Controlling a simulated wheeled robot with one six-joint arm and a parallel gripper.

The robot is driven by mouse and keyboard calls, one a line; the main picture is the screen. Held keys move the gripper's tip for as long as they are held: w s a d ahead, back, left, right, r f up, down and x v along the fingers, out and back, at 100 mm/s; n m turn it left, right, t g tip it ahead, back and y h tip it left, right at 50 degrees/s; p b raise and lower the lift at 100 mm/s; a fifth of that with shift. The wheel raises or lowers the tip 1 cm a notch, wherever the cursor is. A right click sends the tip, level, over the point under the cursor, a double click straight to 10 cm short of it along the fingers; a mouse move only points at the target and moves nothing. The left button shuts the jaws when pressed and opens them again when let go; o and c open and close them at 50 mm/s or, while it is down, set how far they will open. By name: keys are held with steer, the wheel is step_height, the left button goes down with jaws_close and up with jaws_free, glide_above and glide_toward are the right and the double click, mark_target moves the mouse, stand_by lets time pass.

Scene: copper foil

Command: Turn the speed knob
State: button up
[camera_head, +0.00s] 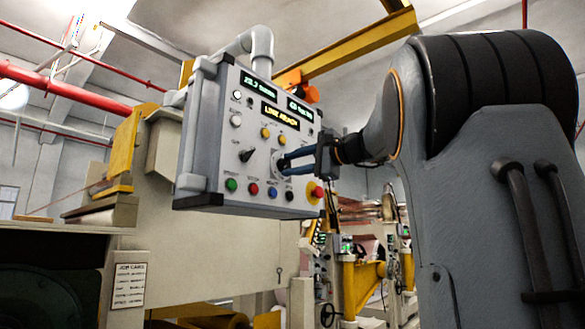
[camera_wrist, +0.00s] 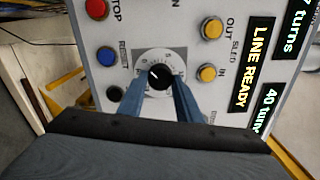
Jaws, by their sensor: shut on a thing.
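The speed knob (camera_wrist: 159,73) is a black round knob on a pale square dial plate with tick marks, set in the grey control panel (camera_head: 220,142). In the wrist view a white pointer line shows on the knob. My gripper (camera_wrist: 158,82) has its two blue fingers on either side of the knob, shut on it.
A display (camera_wrist: 252,65) reads LINE READY. A red emergency button (camera_head: 317,192) sits at the panel's lower right.

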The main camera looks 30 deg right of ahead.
stand_by(0.3)
steer(key=o, duration=1)
steer(key=shift+o, duration=0.2)
steer(key=v, duration=0.8)
steer(key=shift+w+f, duration=0.1)
steer(key=shift+w, duration=0.05)
